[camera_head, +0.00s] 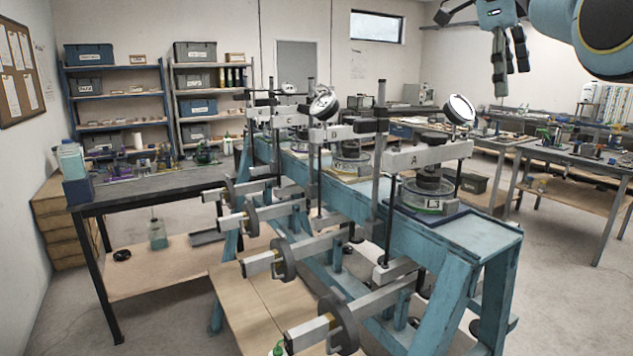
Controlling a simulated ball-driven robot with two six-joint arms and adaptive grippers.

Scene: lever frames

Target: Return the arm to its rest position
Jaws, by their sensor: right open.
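My right gripper (476,46) hangs at the top right of the head view, high above the bench, with its arm coming in from the right edge. Its dark fingers are spread apart, one toward the left and the others pointing down, and nothing is between them. The gripper touches nothing that I can see. My left gripper and left arm are out of view.
A blue lever frame (465,235) with several weighted levers and dial gauges fills the middle below. A dark-topped table (135,187) stands left, shelves (118,125) behind it. Workbenches (575,155) stand at the right. Open air surrounds the gripper.

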